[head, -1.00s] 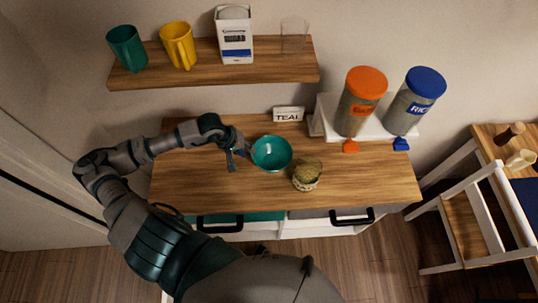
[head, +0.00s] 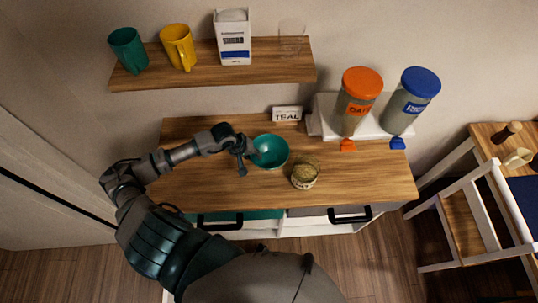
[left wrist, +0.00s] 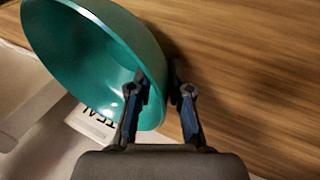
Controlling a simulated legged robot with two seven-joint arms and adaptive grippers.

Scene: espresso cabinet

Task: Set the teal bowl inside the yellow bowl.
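The teal bowl (head: 275,158) stands upright on the wooden cabinet top, just left of its middle. My left gripper (head: 244,162) is at the bowl's left side. In the left wrist view, the left gripper's fingers (left wrist: 157,80) are apart and straddle the rim of the teal bowl (left wrist: 85,45): one finger is on the inner side, the other outside. I cannot tell whether they touch the wall. No yellow bowl shows in these views. My right gripper is out of view.
A small round tin (head: 305,175) stands close right of the bowl. A TEAL sign (head: 287,114) is behind it. Orange-lidded (head: 360,100) and blue-lidded (head: 410,100) dispensers stand at right. A shelf (head: 215,72) with mugs hangs above. The drawers (head: 250,215) look shut.

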